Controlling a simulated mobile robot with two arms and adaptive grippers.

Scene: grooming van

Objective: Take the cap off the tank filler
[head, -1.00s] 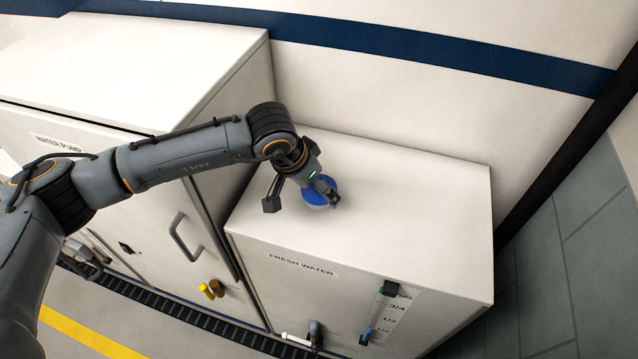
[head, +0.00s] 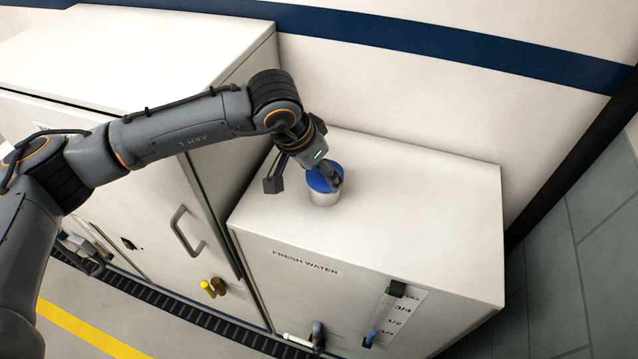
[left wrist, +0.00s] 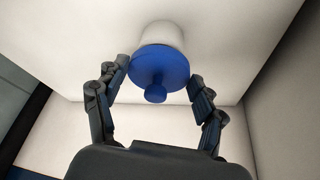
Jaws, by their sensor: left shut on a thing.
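The blue cap (head: 319,181), a round disc with a small knob, is at the filler neck (head: 324,199) on top of the white fresh water tank (head: 430,196). My left gripper (head: 329,173) comes down on it from above and is shut on the cap. In the left wrist view the cap (left wrist: 158,66) lies between the two fingers, knob towards the camera, with the pale neck (left wrist: 162,36) behind it. I cannot tell whether the cap and neck are touching.
A taller white cabinet (head: 150,50) with a grey handle (head: 186,232) stands left of the tank. A level gauge (head: 393,315) and a tap (head: 318,335) are on the tank's front. The rest of the tank top is clear. A wall with a blue stripe stands behind.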

